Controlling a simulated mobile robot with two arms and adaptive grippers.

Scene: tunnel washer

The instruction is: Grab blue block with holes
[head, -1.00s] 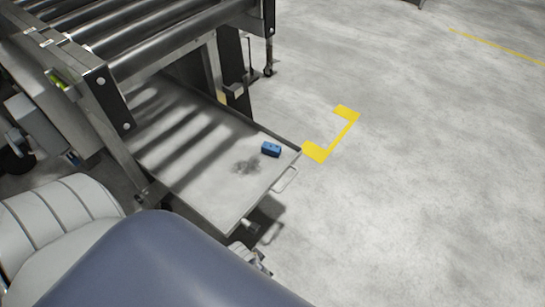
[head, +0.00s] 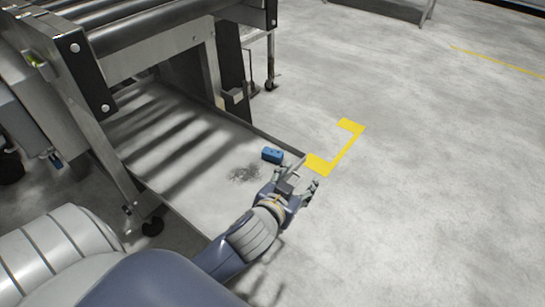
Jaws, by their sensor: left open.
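The blue block (head: 271,155) lies on the pull-out metal tray (head: 190,190), near the tray's outer corner. Its holes show only as small dark marks. My left gripper (head: 311,181) is open and empty. The gripper and forearm hide part of the tray's front edge and handle. My right gripper is not in the picture.
The roller conveyor frame (head: 150,35) stands over the tray's left and back part, with legs beside it. A dark smudge (head: 245,174) marks the tray near the block.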

